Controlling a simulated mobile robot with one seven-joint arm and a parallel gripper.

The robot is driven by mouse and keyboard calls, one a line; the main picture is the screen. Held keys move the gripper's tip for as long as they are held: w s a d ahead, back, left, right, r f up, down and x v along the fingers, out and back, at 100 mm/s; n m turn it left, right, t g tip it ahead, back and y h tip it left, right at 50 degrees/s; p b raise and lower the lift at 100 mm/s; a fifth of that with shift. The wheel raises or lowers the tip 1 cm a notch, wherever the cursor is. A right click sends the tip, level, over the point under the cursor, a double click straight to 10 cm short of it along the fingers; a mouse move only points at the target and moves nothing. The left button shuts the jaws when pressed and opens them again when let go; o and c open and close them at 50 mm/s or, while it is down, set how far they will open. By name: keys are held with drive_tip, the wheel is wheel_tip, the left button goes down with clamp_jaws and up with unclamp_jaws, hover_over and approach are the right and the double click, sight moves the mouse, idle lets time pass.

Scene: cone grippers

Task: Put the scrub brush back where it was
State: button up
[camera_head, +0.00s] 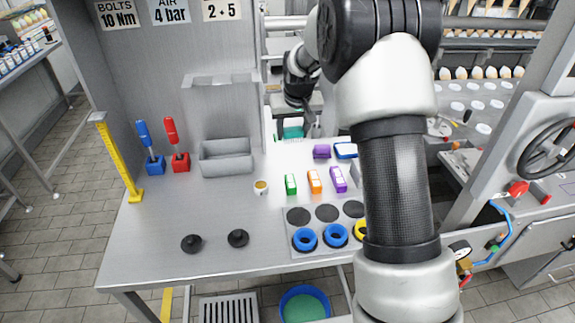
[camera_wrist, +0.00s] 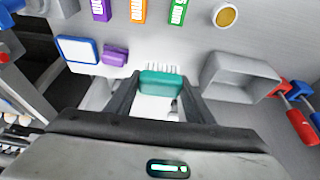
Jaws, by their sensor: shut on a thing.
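The scrub brush (camera_wrist: 163,84) has a teal body and pale bristles, and it sits between the two fingers of my gripper (camera_wrist: 162,88) in the wrist view. My gripper is shut on it. The bristles point toward the top of that picture. In the head view a teal patch, apparently the brush (camera_head: 291,132), shows at the back edge of the grey bench (camera_head: 225,225), below my wrist. The fingers are small and partly hidden there. I cannot tell whether the brush touches anything below it.
A grey open bin (camera_head: 226,158) stands left of the brush. A purple block (camera_head: 321,151) and a blue-rimmed white box (camera_head: 346,151) lie to its right. Green, orange and purple blocks (camera_head: 315,182) and a yellow-topped cup (camera_head: 261,187) stand nearer.

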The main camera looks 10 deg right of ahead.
drive_tip(key=b, duration=0.1)
hover_over(289, 156)
drive_tip(key=s, duration=0.2)
wheel_tip(289, 156, down, 3)
drive_tip(key=f, duration=0.9)
drive_tip(key=shift+w+f+b, duration=0.2)
drive_tip(key=shift+f+b, duration=0.05)
drive_tip(key=shift+b, duration=0.05)
drive_tip(key=shift+f, duration=0.25)
drive_tip(key=o, duration=1)
drive_tip(key=shift+r, duration=0.1)
